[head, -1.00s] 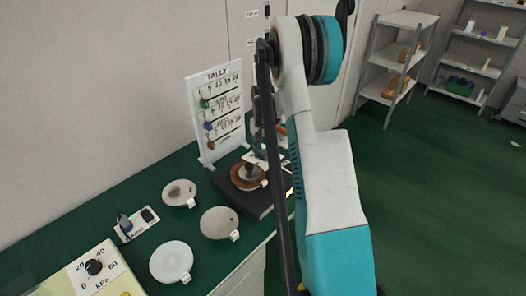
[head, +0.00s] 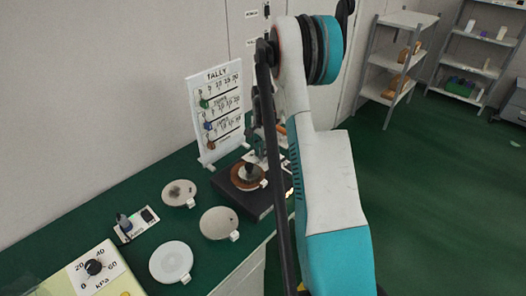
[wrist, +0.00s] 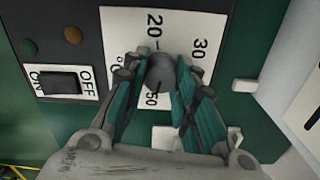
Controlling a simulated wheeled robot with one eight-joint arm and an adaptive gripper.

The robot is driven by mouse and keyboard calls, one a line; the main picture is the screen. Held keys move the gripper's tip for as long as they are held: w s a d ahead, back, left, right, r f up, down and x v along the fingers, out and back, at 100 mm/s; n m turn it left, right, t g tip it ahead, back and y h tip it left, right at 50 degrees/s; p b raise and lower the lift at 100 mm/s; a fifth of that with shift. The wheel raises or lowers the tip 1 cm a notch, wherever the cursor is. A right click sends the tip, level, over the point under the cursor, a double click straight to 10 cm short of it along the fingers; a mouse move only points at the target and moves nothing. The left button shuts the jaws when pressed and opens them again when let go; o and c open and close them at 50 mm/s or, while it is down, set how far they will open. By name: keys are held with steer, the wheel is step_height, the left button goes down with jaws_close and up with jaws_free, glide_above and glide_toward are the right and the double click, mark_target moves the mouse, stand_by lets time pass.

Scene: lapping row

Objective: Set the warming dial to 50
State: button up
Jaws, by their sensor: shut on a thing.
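The dark round knob of the warming dial (wrist: 161,72) sits on a white scale plate (wrist: 122,22) in the wrist view, with 20, 30 and 50 readable around it. My gripper (wrist: 160,76) is shut on the knob, one finger on each side. A thin dark line at the knob's lower edge lies near the 50; the fingers cover part of the scale, so I cannot read the setting surely. In the head view my arm hides the dial and most of my gripper.
An ON/OFF switch (wrist: 61,82) is left of the dial. In the head view a dark hot plate (head: 268,207) bears a brown disc (head: 240,180), with a TALLY board (head: 218,145) behind. Several pale discs and a kPa dial box (head: 118,275) are on the green bench.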

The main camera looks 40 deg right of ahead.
steer(key=o, duration=1.1)
step_height(320, 180, up, 12)
stand_by(0.4)
